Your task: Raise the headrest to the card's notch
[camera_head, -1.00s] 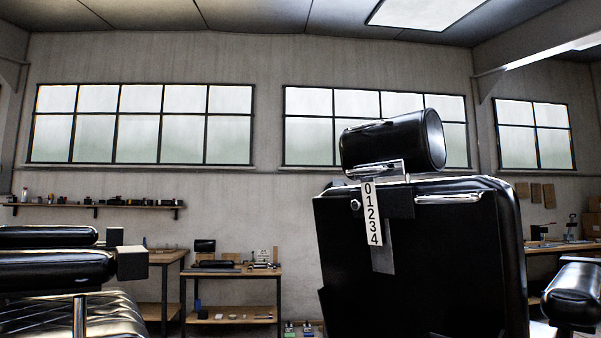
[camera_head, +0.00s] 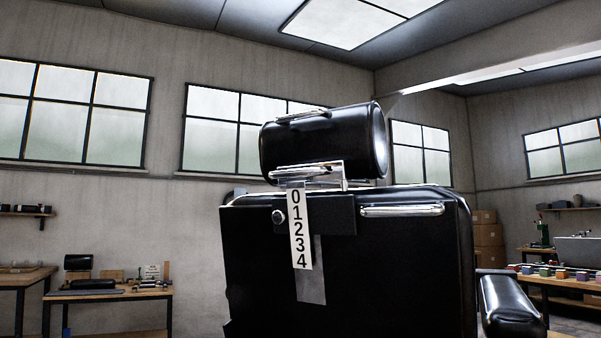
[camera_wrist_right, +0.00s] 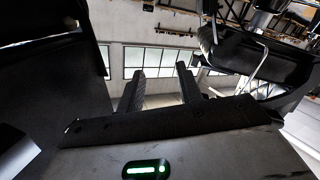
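The black cylindrical headrest (camera_head: 318,143) sits just above the top of the black chair back (camera_head: 350,265) in the head view. A chrome bar (camera_head: 306,172) runs under the headrest. A white number strip (camera_head: 299,229) marked 0 to 4 hangs below it, over a grey plate (camera_head: 311,285). No card with a notch number can be made out. In the right wrist view my right gripper (camera_wrist_right: 160,78) has its two dark fingers apart with nothing between them. My left gripper is in neither view.
A chrome rail (camera_head: 402,210) crosses the upper right of the chair back. A padded armrest (camera_head: 510,306) is at right. A workbench (camera_head: 110,293) stands at left and a bench with coloured blocks (camera_head: 560,278) at far right.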

